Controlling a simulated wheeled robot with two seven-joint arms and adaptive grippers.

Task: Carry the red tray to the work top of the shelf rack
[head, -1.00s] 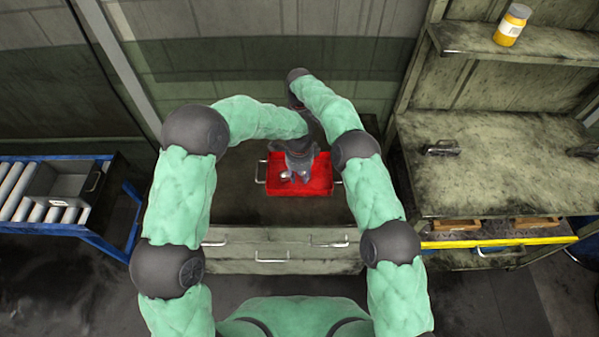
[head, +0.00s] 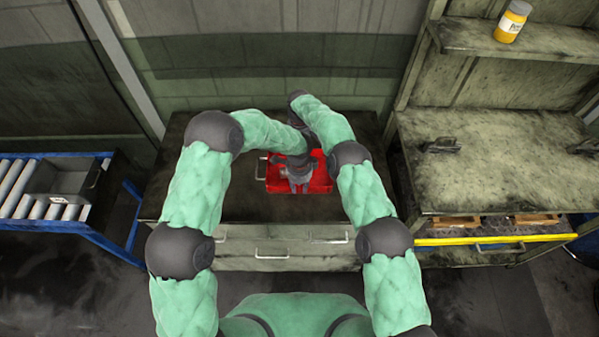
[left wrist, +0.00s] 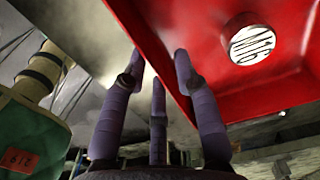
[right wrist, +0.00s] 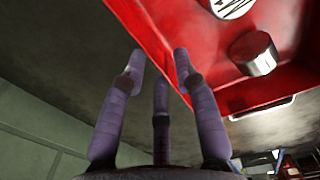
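The red tray (head: 325,180) lies on the drawer cabinet's dark top in the head view, partly covered by my arms. Its wall crosses between the fingertips in the left wrist view (left wrist: 150,35) and the right wrist view (right wrist: 150,40). My left gripper (head: 300,188) is over the tray's near part, pointing down. Its fingers (left wrist: 158,65) stand apart around the rim line. My right gripper (right wrist: 158,55) is similarly spread at the tray's wall; it is mostly hidden behind my left arm in the head view. A round metal piece (right wrist: 257,52) sits in the tray.
The shelf rack's work top (head: 500,180) is at the right, with dark clamp-like pieces (head: 442,146) and free room in the middle. A yellow jar (head: 512,22) stands on its upper shelf. A roller conveyor (head: 45,195) with a grey bin (head: 75,180) is at the left.

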